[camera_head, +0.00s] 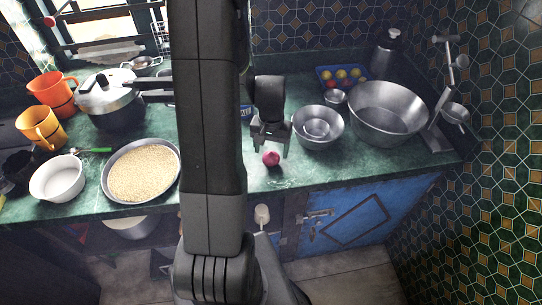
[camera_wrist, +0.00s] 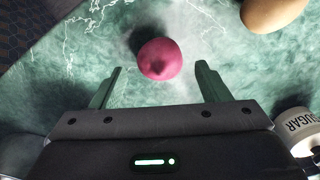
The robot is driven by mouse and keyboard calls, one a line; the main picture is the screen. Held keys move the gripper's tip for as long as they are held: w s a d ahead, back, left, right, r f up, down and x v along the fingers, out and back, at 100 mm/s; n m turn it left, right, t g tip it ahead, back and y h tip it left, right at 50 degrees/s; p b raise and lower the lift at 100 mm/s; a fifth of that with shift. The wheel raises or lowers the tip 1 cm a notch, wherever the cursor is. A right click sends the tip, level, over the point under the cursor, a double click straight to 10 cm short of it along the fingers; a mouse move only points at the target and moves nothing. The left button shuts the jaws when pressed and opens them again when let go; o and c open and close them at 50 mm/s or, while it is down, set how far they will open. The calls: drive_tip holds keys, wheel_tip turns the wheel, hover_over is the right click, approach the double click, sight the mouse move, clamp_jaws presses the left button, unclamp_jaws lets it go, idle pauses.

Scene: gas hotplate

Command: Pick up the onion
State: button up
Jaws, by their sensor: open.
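The onion (camera_head: 271,159) is small, round and red-purple. It lies on the green marble counter (camera_head: 300,172) near its front edge. In the wrist view the onion (camera_wrist: 160,59) sits ahead of the gap between my fingers, slightly left of the middle. My gripper (camera_head: 270,146) is open and empty, pointing down just above and behind the onion. In the wrist view its two fingers (camera_wrist: 158,80) are spread wide on either side, with the onion near the level of the tips and apart from both.
Metal bowls (camera_head: 318,127) and a large steel basin (camera_head: 388,112) stand right of my gripper. A pan of grain (camera_head: 143,173) is on the left. In the wrist view a tan round object (camera_wrist: 270,12) and a sugar container (camera_wrist: 298,128) are at the right.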

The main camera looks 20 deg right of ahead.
sight(271, 151)
drive_tip(key=shift+f+p, duration=0.3)
drive_tip(key=shift+f, duration=1.6)
drive_tip(key=shift+c, duration=0.4)
drive_tip(key=c, duration=0.9)
